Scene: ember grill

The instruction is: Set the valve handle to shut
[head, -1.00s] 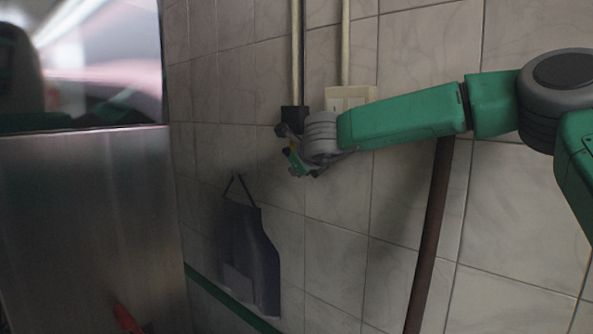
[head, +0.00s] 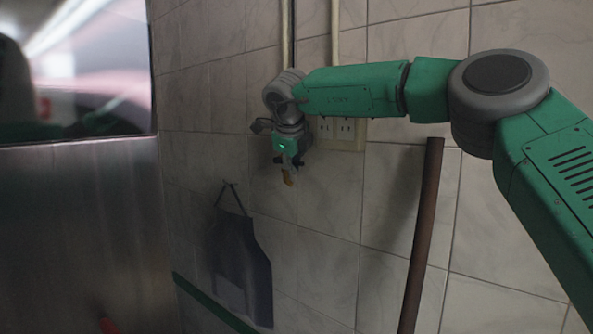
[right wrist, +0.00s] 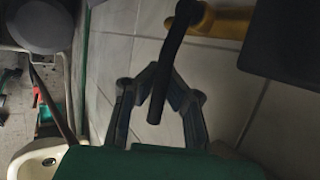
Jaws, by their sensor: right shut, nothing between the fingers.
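In the right wrist view a black valve handle (right wrist: 172,55) runs down from a yellow valve body (right wrist: 222,22) at the top. It slants slightly left, and its free end overlaps the space at my right gripper (right wrist: 163,85). The gripper's fingers bend inward, with the tips drawn together and nothing held. Whether the fingers touch the handle is unclear. In the head view the right gripper (head: 287,162) is near the tiled wall, below the pipes. My left gripper is not in view.
A socket plate (head: 345,132) is just right of the gripper. Thin pipes (head: 335,30) run up the wall. A dark apron (head: 240,265) hangs lower left, and a brown pole (head: 422,230) stands at right. A dark box (right wrist: 287,45) is beside the valve.

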